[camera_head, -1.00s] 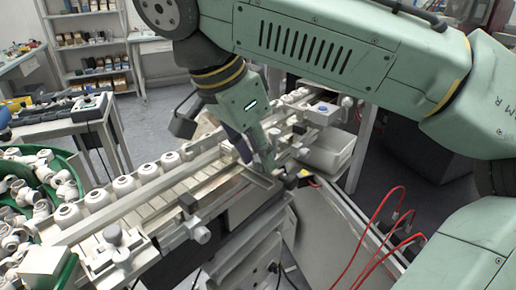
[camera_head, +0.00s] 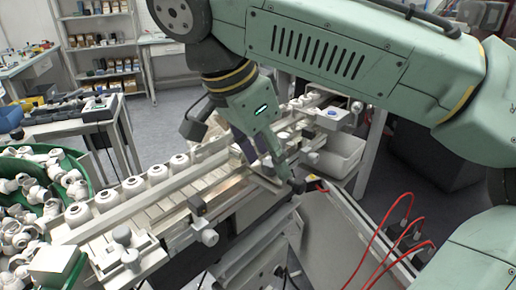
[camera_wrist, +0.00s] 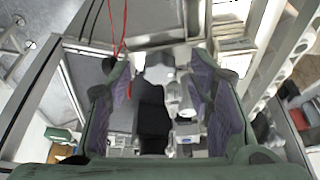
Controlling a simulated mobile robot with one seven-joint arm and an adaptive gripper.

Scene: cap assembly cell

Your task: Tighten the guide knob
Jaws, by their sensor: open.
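The guide rail (camera_head: 225,190) runs diagonally along the conveyor in the head view. A dark knob (camera_head: 297,185) sits at its near right end, and a grey round knob (camera_head: 209,237) sticks out farther left along it. My gripper (camera_head: 280,168) points down beside the dark knob, very close to it; I cannot tell whether they touch. In the wrist view my gripper (camera_wrist: 162,85) is open, its purple-padded fingers spread wide. A black part (camera_wrist: 152,115) shows between them, apart from both pads. It may be the dark knob, but I cannot tell.
White caps (camera_head: 130,187) line the conveyor, and a green bin (camera_head: 95,180) of white parts stands at left. Grey clamp knobs (camera_head: 122,235) are at the near left. Red hoses (camera_head: 385,215) loop at right. A white tray (camera_head: 340,152) lies behind the rail.

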